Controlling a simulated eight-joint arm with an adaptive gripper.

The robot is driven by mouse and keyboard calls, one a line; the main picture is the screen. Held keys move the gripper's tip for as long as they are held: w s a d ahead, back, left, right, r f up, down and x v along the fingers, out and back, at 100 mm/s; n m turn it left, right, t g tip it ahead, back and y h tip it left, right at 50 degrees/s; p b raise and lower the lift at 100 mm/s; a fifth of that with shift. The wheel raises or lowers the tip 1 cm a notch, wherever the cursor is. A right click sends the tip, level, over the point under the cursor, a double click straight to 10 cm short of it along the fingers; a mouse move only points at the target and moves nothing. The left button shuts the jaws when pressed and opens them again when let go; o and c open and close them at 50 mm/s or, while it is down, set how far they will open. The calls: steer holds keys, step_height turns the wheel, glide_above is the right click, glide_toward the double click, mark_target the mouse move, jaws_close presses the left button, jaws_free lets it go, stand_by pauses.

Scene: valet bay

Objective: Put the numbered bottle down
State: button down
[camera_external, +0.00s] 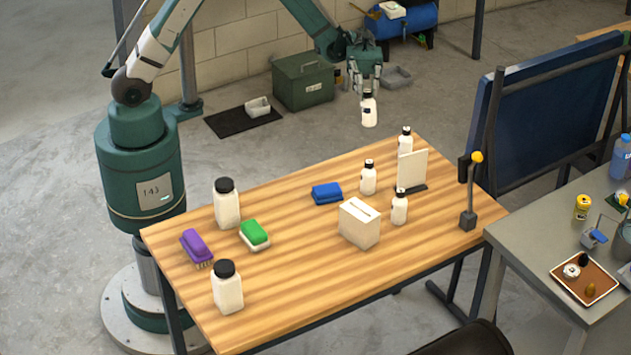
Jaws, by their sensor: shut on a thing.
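My gripper (368,88) is shut on a small white bottle with a black cap (369,111). It holds the bottle upright in the air, beyond the far edge of the wooden table (290,270) in the picture. No number is readable on it. Similar small white bottles stand on the table: one at the back (405,140), one left of the white panel (368,178), and one in front of it (400,208). Two larger white bottles with black caps stand on the left part, one further back (226,205) and one nearer (227,288).
A white slotted box (359,223), a white upright panel (411,170), and blue (327,193), green (254,234) and purple (196,246) brushes occupy the table. A yellow-topped lever (470,200) stands at its right end. The table's far edge and front middle have bare wood.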

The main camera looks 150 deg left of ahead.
steer(key=shift+w+r, duration=0.45)
steer(key=shift+r, duration=0.4)
steer(key=w+d+n+t+y+b, duration=0.1)
steer(key=w+d+n+y, duration=0.2)
steer(key=w, duration=1.3)
steer(key=w+d+n+t+y, duration=0.1)
steer(key=w+n+t+y, duration=0.3)
steer(key=w, duration=1.2)
steer(key=w+d+n+g+y+b, duration=0.2)
steer(key=w+d+n+g+y, duration=0.25)
steer(key=w+d+y, duration=0.8)
steer(key=s+d+n+g+y+b, duration=0.1)
steer(key=d+n+g+y, duration=0.15)
steer(key=d, duration=0.75)
steer(key=s+d+n+g+y, duration=0.2)
steer(key=d+n, duration=0.2)
steer(key=d, duration=0.6)
steer(key=s+d+n+g+y+b, duration=0.25)
steer(key=s+d+n+g, duration=0.4)
steer(key=s+d, duration=1.7)
step_height(320, 180, down, 13)
steer(key=m+g+p, duration=0.1)
steer(key=g, duration=0.1)
steer(key=shift+a+y, duration=0.4)
steer(key=shift+y, duration=0.05)
